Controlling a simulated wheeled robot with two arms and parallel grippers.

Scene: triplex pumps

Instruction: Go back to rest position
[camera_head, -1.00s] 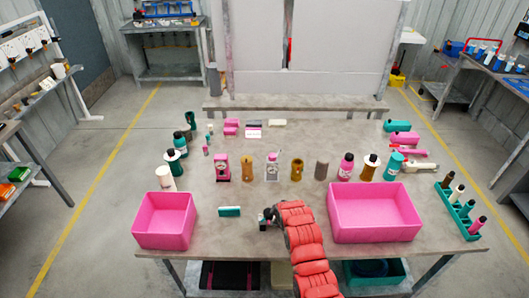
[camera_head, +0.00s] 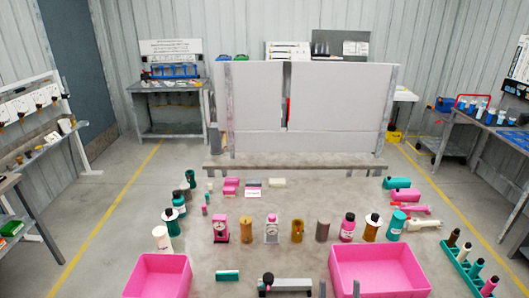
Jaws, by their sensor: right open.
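My right gripper (camera_head: 339,288) shows only as two grey fingertips at the bottom edge. The rest of my right arm is out of the picture. My left gripper is not in view. A grey bar-like part with a black knob (camera_head: 288,285) lies on the workbench (camera_head: 225,254) to the left of the fingertips, apart from them.
A smaller pink bin (camera_head: 157,272) stands at the front left, with a teal block (camera_head: 227,275) beside it. Bottles and pump parts stand in a row across the bench. A teal rack (camera_head: 466,268) is at the right. A grey partition (camera_head: 335,105) stands behind.

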